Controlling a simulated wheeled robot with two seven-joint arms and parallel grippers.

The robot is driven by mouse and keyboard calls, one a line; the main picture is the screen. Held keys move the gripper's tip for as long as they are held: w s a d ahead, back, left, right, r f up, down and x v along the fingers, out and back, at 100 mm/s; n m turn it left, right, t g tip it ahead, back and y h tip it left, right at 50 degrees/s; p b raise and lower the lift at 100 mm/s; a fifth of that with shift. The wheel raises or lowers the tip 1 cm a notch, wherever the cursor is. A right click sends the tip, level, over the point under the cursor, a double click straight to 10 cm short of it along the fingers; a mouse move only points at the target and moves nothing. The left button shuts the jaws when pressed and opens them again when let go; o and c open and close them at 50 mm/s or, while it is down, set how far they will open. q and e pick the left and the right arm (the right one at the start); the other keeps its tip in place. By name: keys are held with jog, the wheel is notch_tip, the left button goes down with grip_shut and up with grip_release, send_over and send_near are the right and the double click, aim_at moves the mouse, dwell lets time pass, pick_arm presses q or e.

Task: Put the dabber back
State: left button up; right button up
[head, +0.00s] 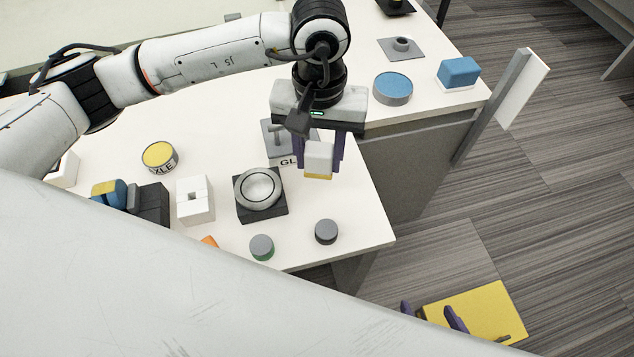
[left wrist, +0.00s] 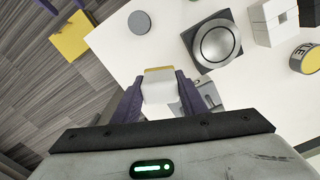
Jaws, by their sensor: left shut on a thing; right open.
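The dabber (head: 318,160), a white block with a yellow lower end, is between the purple fingers of my left gripper (head: 321,158). It also shows in the left wrist view (left wrist: 158,90). My left gripper is shut on it and holds it upright, seemingly above the right part of the near table. A grey fixture with letters starting "GL" (head: 271,139) is just behind and left of it, partly hidden by the gripper. My right gripper (head: 432,314) shows only its purple fingertips at the bottom, apart and empty; the rest is hidden.
A black block with a round metal dish (head: 259,189) stands left of the dabber. Grey round pieces (head: 326,231) (head: 261,247) lie near the front edge. A white slotted block (head: 194,199) and a yellow-topped "XLE" tin (head: 159,157) are further left. A yellow panel (head: 480,312) is lower right.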

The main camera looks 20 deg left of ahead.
aim_at(319, 150)
pick_arm(q)
notch_tip(319, 150, down, 7)
jog(key=shift+p, duration=0.3)
jog(key=shift+f+b, duration=0.25)
jog(key=shift+b, duration=0.1)
jog(key=o, duration=0.9)
jog(key=shift+r, duration=0.1)
notch_tip(319, 150, up, 12)
jog(key=shift+r+b, duration=0.2)
jog(key=shift+b, duration=0.1)
